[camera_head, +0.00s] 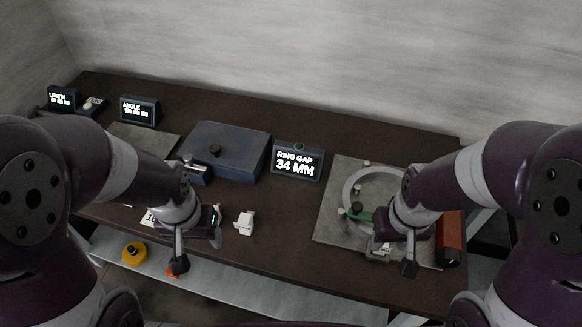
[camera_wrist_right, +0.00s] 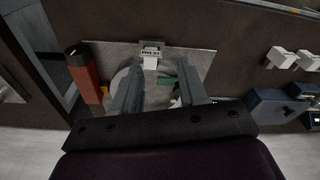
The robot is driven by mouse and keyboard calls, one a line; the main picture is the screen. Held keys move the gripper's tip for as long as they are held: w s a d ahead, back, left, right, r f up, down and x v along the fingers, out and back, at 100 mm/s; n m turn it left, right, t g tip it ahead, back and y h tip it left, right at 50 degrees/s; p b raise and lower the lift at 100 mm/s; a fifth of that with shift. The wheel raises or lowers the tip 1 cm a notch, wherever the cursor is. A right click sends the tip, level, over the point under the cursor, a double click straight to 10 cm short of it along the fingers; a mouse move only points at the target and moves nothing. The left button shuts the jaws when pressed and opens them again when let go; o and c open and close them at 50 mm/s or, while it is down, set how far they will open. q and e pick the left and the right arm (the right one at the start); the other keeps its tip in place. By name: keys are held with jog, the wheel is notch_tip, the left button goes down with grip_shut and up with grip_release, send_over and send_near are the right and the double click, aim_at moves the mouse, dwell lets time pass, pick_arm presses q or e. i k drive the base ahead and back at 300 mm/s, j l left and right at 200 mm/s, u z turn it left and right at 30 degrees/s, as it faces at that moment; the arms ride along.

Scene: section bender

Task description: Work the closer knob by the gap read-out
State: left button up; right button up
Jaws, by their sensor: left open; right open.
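The dark gap read-out (camera_head: 297,162) shows "RING GAP 34 MM" behind the work area. A pale ring (camera_head: 352,181) lies on a grey plate (camera_head: 330,226). A green piece with a dark round knob (camera_head: 357,208) is at the ring's near left; the green part (camera_wrist_right: 168,85) shows between the fingers in the right wrist view. I cannot tell for sure that this is the closer knob. My right gripper (camera_head: 395,250) is open above the plate and hides part of the ring; its fingers (camera_wrist_right: 160,92) show empty. My left gripper (camera_head: 198,240) is open near the table's front edge.
A red cylinder with a black end (camera_head: 449,238) lies at the plate's right. A blue box (camera_head: 228,150) stands left of the read-out. A small white block (camera_head: 244,222) is near my left gripper. An angle display (camera_head: 140,110) stands at the back left.

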aim_at(447, 257)
jog(key=k+l+u, duration=0.1)
jog(key=l+u, duration=0.35)
jog(key=k+l+u, duration=0.15)
jog(key=u, duration=0.35)
jog(key=k+l+u, duration=0.3)
jog(key=k+l, duration=0.95)
